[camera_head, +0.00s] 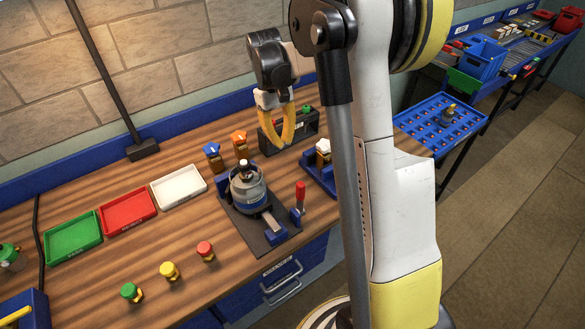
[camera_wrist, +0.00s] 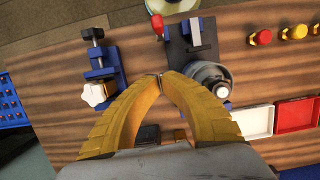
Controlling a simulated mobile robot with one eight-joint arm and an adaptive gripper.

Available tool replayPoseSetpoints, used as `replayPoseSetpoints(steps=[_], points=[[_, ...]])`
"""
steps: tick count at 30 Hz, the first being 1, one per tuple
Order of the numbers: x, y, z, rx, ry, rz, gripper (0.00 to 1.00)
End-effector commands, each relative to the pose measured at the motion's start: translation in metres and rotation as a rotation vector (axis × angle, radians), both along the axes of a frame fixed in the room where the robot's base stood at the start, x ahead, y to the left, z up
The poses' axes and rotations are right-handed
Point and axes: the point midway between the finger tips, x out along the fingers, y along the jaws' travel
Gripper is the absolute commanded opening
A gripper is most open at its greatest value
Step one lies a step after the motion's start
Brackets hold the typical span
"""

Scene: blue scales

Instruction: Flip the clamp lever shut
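The clamp lever has a red handle (camera_head: 300,194) that stands about upright at the right side of a dark base plate (camera_head: 243,222). In the wrist view the red handle (camera_wrist: 157,24) shows near the top edge, beyond my fingertips. A grey and blue canister-like part (camera_head: 248,190) sits on the same plate, left of the lever. My gripper (camera_head: 280,147) hangs above the rear of the bench, behind and above the lever and apart from it. Its yellow fingers meet at the tips (camera_wrist: 160,77) with nothing visible between them.
A blue fixture with a white star knob (camera_head: 323,148) stands just right of the plate, partly behind my arm. White (camera_head: 179,186), red and green trays lie left. Several coloured buttons (camera_head: 205,250) line the front.

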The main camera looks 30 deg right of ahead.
Motion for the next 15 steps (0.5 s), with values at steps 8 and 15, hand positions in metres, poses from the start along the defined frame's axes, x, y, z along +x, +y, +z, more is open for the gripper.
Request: replayPoseSetpoints(steps=[8,15], points=[[-0.009,-0.001,-0.041,0.000,-0.001,0.000,0.00],[-0.022,-0.001,-0.091,0.000,-0.001,-0.001,0.00]])
